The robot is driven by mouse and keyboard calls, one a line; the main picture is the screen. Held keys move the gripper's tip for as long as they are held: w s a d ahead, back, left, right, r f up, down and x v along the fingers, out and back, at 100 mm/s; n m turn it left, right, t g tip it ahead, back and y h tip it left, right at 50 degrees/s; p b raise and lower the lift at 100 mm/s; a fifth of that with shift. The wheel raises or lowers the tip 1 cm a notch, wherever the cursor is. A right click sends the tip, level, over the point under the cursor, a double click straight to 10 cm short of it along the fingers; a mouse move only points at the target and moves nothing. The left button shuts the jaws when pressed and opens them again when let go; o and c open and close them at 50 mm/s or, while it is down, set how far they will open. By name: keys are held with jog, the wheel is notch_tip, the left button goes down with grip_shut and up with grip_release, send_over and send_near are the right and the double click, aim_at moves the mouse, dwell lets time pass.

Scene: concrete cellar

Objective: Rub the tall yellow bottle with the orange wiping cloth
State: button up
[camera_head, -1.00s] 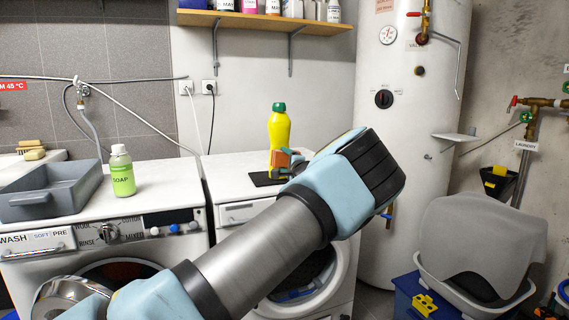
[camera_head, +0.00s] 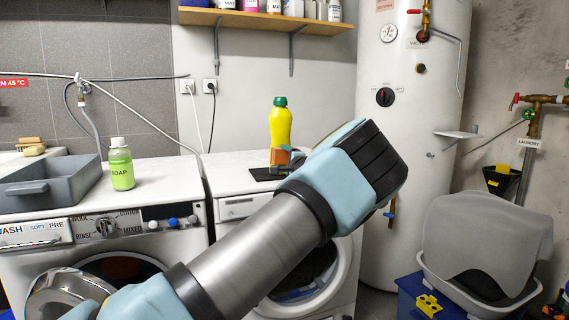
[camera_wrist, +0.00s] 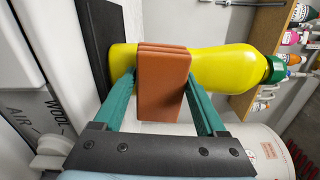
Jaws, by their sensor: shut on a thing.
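The tall yellow bottle (camera_head: 280,126) with a green cap stands upright on a black mat (camera_head: 263,174) on the right-hand machine. It also shows in the wrist view (camera_wrist: 222,66), lying sideways in the picture. The orange wiping cloth (camera_wrist: 163,84), a folded block, is between the green fingers of my gripper (camera_wrist: 163,90). The cloth is right against the lower part of the bottle in the wrist view; whether it touches cannot be told for sure. In the head view the cloth (camera_head: 281,156) covers part of the bottle's lower side, and my arm hides much of the gripper.
A green soap bottle (camera_head: 121,165) and a grey tray (camera_head: 75,172) stand on the left-hand machine. A shelf (camera_head: 262,20) with several bottles hangs above. A white boiler tank (camera_head: 400,150) stands to the right. The right-hand machine's top left of the mat is clear.

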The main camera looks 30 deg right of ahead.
jog(key=shift+r, duration=1.5)
jog(key=shift+w+f+b, duration=0.1)
jog(key=shift+b, duration=0.45)
notch_tip(320, 180, down, 4)
jog(key=b, duration=0.5)
